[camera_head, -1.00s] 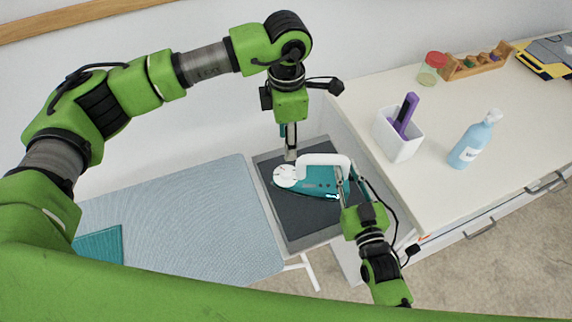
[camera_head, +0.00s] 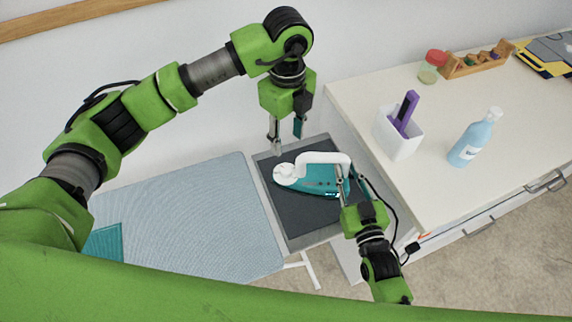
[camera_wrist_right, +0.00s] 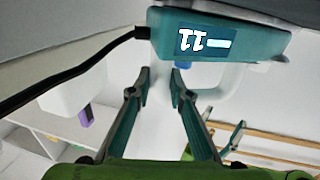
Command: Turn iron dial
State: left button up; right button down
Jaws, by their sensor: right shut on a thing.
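The iron (camera_head: 322,181), teal with a white handle (camera_head: 325,158), lies on a dark grey rest at the right end of the ironing board. A white rounded part (camera_head: 286,174) is at its left end; I cannot make out a separate dial. My right gripper (camera_head: 343,187) is shut on the iron's handle at the right end. In the right wrist view my right gripper (camera_wrist_right: 160,82) has its fingers on either side of the white handle, below the teal body (camera_wrist_right: 235,45). My left gripper (camera_head: 287,139) is open and empty, above and behind the white rounded part.
The ironing board (camera_head: 185,215) is clear except for a folded teal cloth (camera_head: 104,243). The white counter (camera_head: 440,180) at right holds a white holder (camera_head: 398,140) with a purple item, a blue bottle (camera_head: 473,143), a red-lidded jar (camera_head: 431,68) and a wooden rack (camera_head: 475,64).

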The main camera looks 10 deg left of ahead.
aim_at(286, 169)
pick_arm(q)
notch_tip(286, 169, down, 12)
jog(key=n, duration=1)
jog(key=shift+a+f, duration=0.1)
jog(key=shift+a, duration=0.05)
jog(key=c, duration=1.1)
